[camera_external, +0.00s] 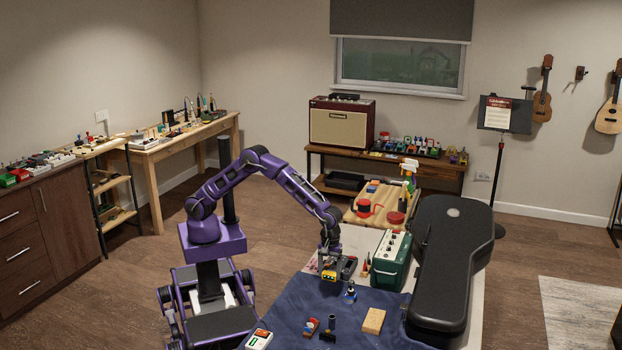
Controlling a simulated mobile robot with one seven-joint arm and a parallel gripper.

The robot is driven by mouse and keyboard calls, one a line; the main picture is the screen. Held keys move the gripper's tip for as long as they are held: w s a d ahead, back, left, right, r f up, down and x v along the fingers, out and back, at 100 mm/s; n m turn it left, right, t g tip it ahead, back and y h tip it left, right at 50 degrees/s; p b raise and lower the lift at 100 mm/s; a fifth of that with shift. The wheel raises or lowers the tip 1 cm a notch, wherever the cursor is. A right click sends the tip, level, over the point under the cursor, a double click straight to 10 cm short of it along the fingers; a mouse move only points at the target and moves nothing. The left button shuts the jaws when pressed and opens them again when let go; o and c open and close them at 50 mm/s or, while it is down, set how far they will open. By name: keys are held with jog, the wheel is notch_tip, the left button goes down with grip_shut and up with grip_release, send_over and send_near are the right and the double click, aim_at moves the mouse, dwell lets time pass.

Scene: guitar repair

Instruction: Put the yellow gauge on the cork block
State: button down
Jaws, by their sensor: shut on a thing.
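My gripper (328,268) points down over the far edge of the dark blue cloth on the table. It is shut on the small yellow gauge (328,278), which shows at the fingertips. I cannot tell whether the gauge touches the surface below. The tan cork block (374,320) lies on the blue cloth, nearer the camera and to the right of my gripper. Its top looks bare.
A dark upright item (331,324) and a red item (311,326) are left of the block. A green amplifier (391,260) and a black guitar case (449,265) stand at the right.

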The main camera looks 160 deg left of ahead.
jog(key=shift+t+h, duration=0.3)
notch_tip(320, 180, up, 7)
jog(key=shift+r, duration=0.15)
jog(key=shift+w+r, duration=0.2)
jog(key=w+f+n+t+h+b, duration=0.1)
jog(key=w+f+n+t, duration=0.2)
jog(key=w, duration=0.4)
jog(key=w+f+n+t+h, duration=0.1)
jog(key=w+f+t, duration=0.1)
jog(key=w+f, duration=0.35)
notch_tip(320, 180, up, 9)
jog(key=n+t+y+b, duration=0.2)
jog(key=n+t+y, duration=0.4)
jog(key=n+y, duration=0.85)
send_over(368, 316)
jog(key=shift+m+t+y, duration=0.25)
jog(key=shift+t+y, duration=0.2)
jog(key=shift+t, duration=0.15)
notch_tip(368, 316, down, 10)
jog(key=shift+d+f+b, duration=0.1)
jog(key=shift+f+b, duration=0.15)
jog(key=shift+b, duration=0.15)
jog(key=shift+f+b, duration=0.3)
jog(key=shift+f, duration=2.05)
